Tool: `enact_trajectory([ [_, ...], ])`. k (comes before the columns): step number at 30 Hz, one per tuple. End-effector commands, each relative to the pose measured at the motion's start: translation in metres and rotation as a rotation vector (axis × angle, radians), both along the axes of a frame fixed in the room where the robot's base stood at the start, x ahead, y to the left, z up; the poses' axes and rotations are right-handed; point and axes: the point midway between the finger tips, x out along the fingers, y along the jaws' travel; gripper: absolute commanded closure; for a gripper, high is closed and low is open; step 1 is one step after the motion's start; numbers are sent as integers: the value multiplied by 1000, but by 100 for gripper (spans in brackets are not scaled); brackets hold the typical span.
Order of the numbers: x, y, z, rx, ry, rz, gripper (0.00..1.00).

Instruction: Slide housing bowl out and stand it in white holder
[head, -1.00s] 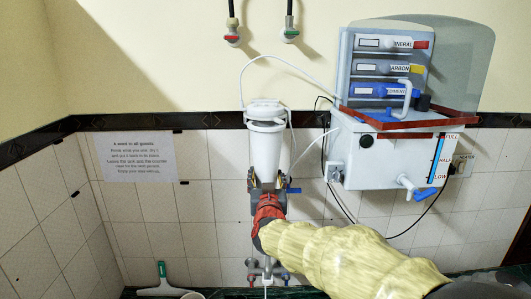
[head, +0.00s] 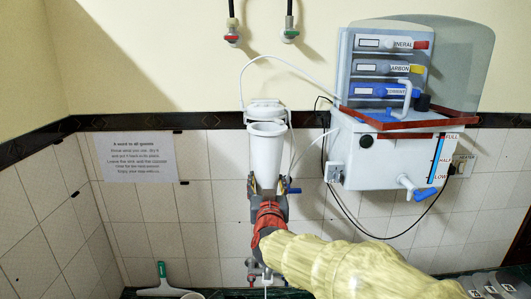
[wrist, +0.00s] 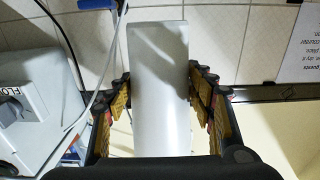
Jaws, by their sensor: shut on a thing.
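The white housing bowl (head: 266,155) is a tall, tapered cylinder in front of the tiled wall. It is upright, its wide rim just below and in front of the white filter cap (head: 265,112); I cannot tell how big the gap is. My gripper (head: 267,187) is shut around the bowl's lower part. In the wrist view my gripper (wrist: 160,92) has its yellow-padded fingers on both sides of the bowl (wrist: 160,60). My fingers hide part of the bowl's lower end. I cannot identify the white holder for certain.
The white purifier tank (head: 385,155) with coloured cartridges hangs at right. A thin white tube (head: 245,75) loops from the cap. A tap with a blue handle (head: 293,190) is close to my gripper. A white round rim (head: 192,296) and a squeegee (head: 162,282) show at the bottom left.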

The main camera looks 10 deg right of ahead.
Motion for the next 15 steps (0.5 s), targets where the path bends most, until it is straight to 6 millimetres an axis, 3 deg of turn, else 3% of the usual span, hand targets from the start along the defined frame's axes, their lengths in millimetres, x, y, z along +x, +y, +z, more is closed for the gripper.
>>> enact_trajectory([
  [15, -16, 3, 4, 0, -6, 0, 87],
])
